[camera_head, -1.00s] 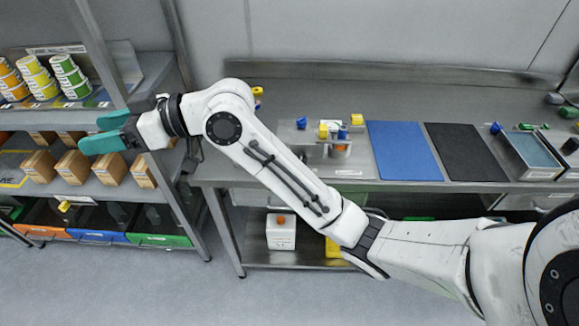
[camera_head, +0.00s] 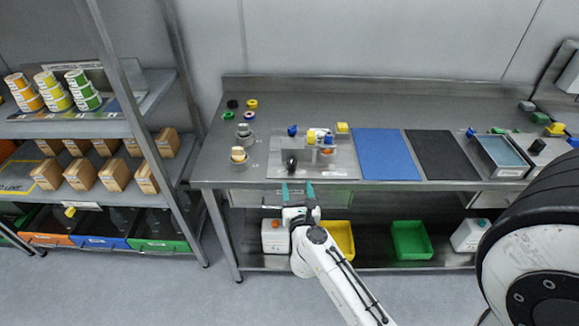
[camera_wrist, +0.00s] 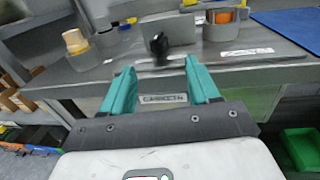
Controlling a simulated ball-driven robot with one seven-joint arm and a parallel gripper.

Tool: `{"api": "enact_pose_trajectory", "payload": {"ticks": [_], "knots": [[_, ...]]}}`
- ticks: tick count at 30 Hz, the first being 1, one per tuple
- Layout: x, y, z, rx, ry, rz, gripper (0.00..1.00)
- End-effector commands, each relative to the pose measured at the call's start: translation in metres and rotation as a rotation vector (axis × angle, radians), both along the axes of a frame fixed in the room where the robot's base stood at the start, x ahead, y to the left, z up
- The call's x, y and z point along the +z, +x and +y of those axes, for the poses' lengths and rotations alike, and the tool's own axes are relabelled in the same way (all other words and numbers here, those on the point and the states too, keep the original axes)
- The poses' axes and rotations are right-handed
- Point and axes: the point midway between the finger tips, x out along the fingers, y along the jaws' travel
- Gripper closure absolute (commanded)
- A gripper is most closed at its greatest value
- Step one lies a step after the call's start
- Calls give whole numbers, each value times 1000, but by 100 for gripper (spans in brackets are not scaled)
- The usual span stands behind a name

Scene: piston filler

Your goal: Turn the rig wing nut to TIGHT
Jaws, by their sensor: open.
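The rig (camera_head: 340,168) is a grey plate on the steel bench, carrying grey blocks with blue, yellow and orange parts. A blue knob-like piece (camera_head: 292,130) stands at its back left. A black upright knob or lever (camera_head: 291,164) stands near its front left; it also shows in the wrist view (camera_wrist: 159,45), just beyond my fingers. I cannot tell for sure which piece is the wing nut, and no TIGHT mark is readable. My gripper (camera_head: 297,190) is open and empty at the bench's front edge, in front of the rig. Its teal fingers (camera_wrist: 160,80) point toward the black knob.
Small cups (camera_head: 238,154) and coloured rings stand left of the rig. A blue mat (camera_head: 388,155) and a black mat (camera_head: 447,155) lie to its right. A shelf with boxes (camera_head: 80,175) stands at the left. Yellow and green bins (camera_head: 410,240) sit under the bench.

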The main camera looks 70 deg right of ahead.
Motion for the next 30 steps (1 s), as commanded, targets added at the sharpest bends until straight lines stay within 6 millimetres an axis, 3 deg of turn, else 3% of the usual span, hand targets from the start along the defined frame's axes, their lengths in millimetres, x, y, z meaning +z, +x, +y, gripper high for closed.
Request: {"api": "enact_pose_trajectory", "payload": {"ticks": [15,21,30], "knots": [[2,43,-74,1,-5,-2,40],[2,51,-87,3,-5,1,40],[2,52,-89,4,-5,1,40]]}}
